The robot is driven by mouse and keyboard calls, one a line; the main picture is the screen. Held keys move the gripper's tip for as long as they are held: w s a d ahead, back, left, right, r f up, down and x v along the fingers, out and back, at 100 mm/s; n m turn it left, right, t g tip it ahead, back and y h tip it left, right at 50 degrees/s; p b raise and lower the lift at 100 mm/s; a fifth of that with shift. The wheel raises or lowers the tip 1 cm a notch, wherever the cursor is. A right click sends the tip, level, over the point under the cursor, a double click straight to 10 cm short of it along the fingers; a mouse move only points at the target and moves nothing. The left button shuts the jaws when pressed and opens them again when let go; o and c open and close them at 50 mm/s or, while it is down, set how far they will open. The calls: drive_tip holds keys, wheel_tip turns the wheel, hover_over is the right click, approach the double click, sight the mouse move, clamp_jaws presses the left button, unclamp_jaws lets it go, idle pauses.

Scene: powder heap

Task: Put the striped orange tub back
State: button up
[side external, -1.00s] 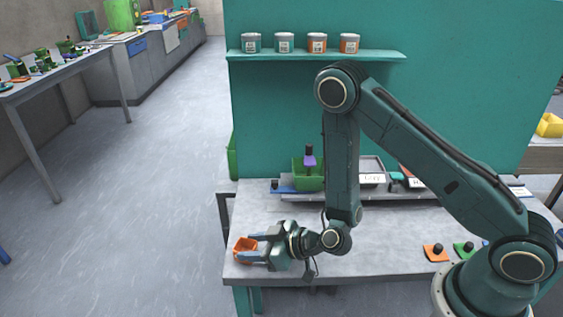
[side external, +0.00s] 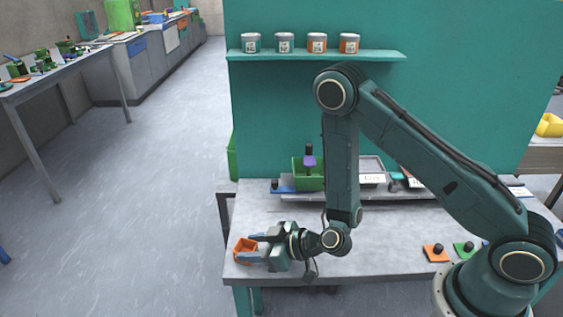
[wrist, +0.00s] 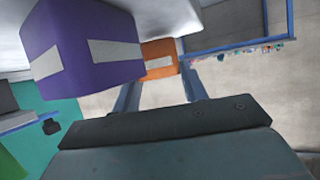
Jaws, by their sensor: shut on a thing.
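The orange tub (side external: 245,251) is at the left front corner of the bench, between the fingers of my gripper (side external: 249,248). My gripper is shut on it, with one finger along each side. The wrist view also shows the orange tub (wrist: 158,50), with a pale stripe (wrist: 159,63) on its face, beyond the two fingers of my gripper (wrist: 162,92). Whether the tub touches the bench top is hard to tell. A purple block-like thing with a pale stripe (wrist: 85,50) fills the upper left of the wrist view.
A teal shelf (side external: 378,56) holds several labelled cans. A green container (side external: 301,174) with a purple-and-black item stands on a rack at the bench's back. Orange (side external: 435,254) and green (side external: 464,250) knobbed pieces lie near my base. The bench's front middle is clear.

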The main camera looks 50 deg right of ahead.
drive_tip(key=shift+f, duration=0.45)
drive_tip(key=o, duration=1.5)
drive_tip(key=shift+r, duration=0.15)
drive_tip(key=shift+r, duration=3.35)
drive_tip(key=shift+r, duration=0.15)
